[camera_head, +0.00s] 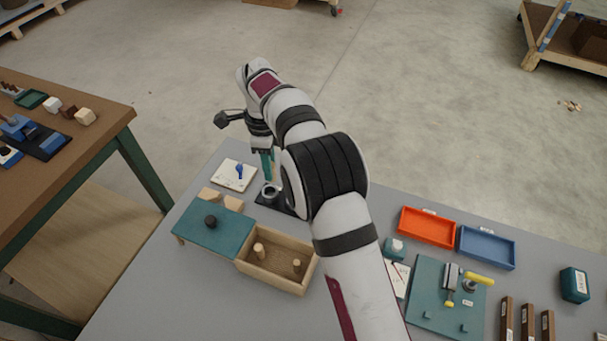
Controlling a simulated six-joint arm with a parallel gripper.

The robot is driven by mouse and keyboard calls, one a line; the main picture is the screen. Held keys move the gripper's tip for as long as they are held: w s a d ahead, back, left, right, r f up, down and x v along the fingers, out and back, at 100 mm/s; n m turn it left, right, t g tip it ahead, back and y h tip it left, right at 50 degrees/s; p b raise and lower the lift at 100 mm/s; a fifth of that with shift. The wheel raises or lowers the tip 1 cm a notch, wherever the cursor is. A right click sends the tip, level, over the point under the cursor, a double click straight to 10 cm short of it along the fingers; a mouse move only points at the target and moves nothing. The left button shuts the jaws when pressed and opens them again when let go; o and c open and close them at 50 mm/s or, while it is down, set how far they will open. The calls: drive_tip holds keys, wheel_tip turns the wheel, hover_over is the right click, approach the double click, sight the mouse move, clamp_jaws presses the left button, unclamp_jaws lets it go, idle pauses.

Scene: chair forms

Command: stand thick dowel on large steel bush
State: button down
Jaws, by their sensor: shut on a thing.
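My gripper (268,172) hangs from my arm near the far edge of the grey table, fingers pointing down. It is shut on a light wooden piece, the thick dowel (274,171), of which only a sliver shows beside the teal fingers. The large steel bush (270,191) is a grey ring on a dark plate just below the gripper. The dowel's lower end is too small to make out, so I cannot tell whether it touches the bush. My arm hides the right part of the plate.
A wooden box (274,285) holds two upright pegs. A teal stand (205,236) with a black knob, wooden blocks and a white pad (234,175) with a blue item lie left. Orange (427,227) and blue (486,247) trays and a teal clamp board (430,307) stand right.

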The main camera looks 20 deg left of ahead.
drive_tip(key=shift+a+f, duration=0.2)
drive_tip(key=shift+a, duration=0.3)
drive_tip(key=shift+a+f, duration=0.1)
drive_tip(key=shift+f, duration=2.45)
drive_tip(key=shift+w+f, duration=0.1)
drive_tip(key=shift+f, duration=1.2)
drive_tip(key=c, duration=0.6)
unclamp_jaws()
drive_tip(key=shift+o, duration=0.2)
drive_tip(key=o, duration=0.5)
drive_tip(key=shift+r, duration=3.5)
